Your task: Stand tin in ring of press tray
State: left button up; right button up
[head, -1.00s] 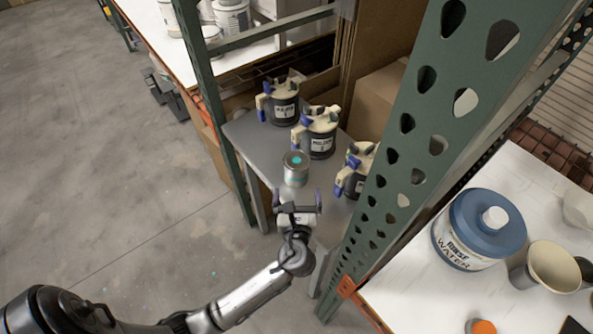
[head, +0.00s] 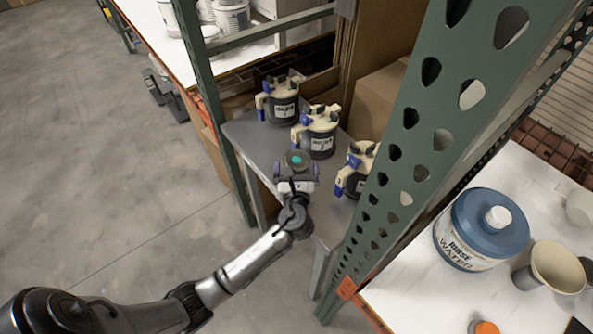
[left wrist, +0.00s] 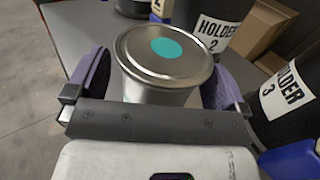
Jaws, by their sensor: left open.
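A small metal tin (head: 296,160) with a teal dot on its lid stands upright on the grey shelf. The tin fills the middle of the left wrist view (left wrist: 165,58). My left gripper (head: 297,173) is open, with its two purple-grey fingers on either side of the tin. In the left wrist view a small gap shows beside the tin, and I cannot tell whether a finger touches it. The gripper hides the tin's lower part in the head view. I cannot make out the press tray or its ring. My right gripper is not in view.
Three dark labelled holders with cream and blue clamps stand close behind and right of the tin, including Holder 2 (head: 322,143) and Holder 3 (left wrist: 288,95). A green perforated post (head: 408,150) rises to the right. A blue-lidded rinse water tub (head: 480,228) stands on the white bench.

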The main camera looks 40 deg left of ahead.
pick_arm(q)
jog(key=c, duration=1.3)
